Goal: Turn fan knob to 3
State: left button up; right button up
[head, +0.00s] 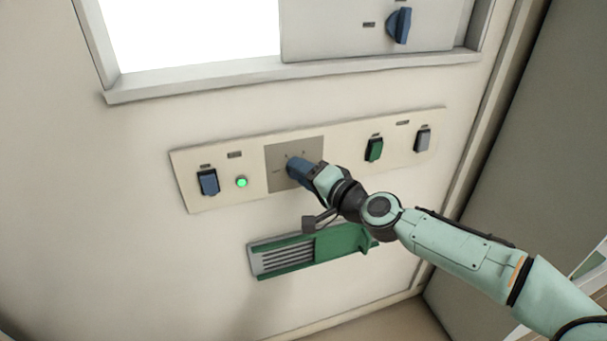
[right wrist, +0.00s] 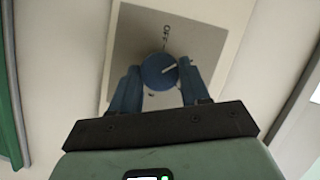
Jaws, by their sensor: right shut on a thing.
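The fan knob (right wrist: 158,70) is a round blue knob on a grey square plate (right wrist: 125,50), seen in the right wrist view. Its white pointer line is turned toward the right of that picture, away from the "OFF" label printed above it. The other marks are partly hidden and too small to read. My right gripper (head: 296,170) is shut on the knob, with one blue finger on each side. In the head view the gripper covers the knob, and the grey plate (head: 275,183) shows around it. My left gripper is not in view.
The control panel (head: 340,140) also carries a blue switch (head: 208,182), a lit green lamp (head: 242,182), a green switch (head: 374,150) and a grey switch (head: 422,139). A green-framed vent (head: 285,261) sits below. A blue handle (head: 399,25) is above at right.

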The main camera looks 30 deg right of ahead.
jog(key=m+t+h, duration=0.1)
jog(key=m+t, duration=0.1)
jog(key=m, duration=0.4)
jog(key=f+m+t+h, duration=0.1)
jog(key=m+t, duration=0.1)
jog(key=m, duration=0.5)
jog(key=m+t+h, duration=0.1)
jog(key=m+t, duration=0.1)
jog(key=m, duration=0.4)
jog(key=shift+w+a+f, duration=0.1)
jog(key=shift+a+f, duration=0.1)
jog(key=shift+a, duration=0.1)
jog(key=m+h, duration=0.1)
jog(key=m, duration=0.2)
jog(key=m+h, duration=0.2)
jog(key=shift+a+m, duration=0.2)
jog(key=shift+m, duration=0.2)
jog(key=m+h, duration=0.1)
jog(key=m, duration=0.2)
jog(key=m+g+h, duration=0.1)
jog(key=m+h, duration=0.1)
jog(key=m, duration=0.1)
jog(key=m+h, duration=0.1)
jog(key=m, duration=0.2)
jog(key=shift+a+g+h, duration=0.1)
jog(key=shift+g+h, duration=0.2)
jog(key=shift+g, duration=0.1)
jog(key=shift+m, duration=0.4)
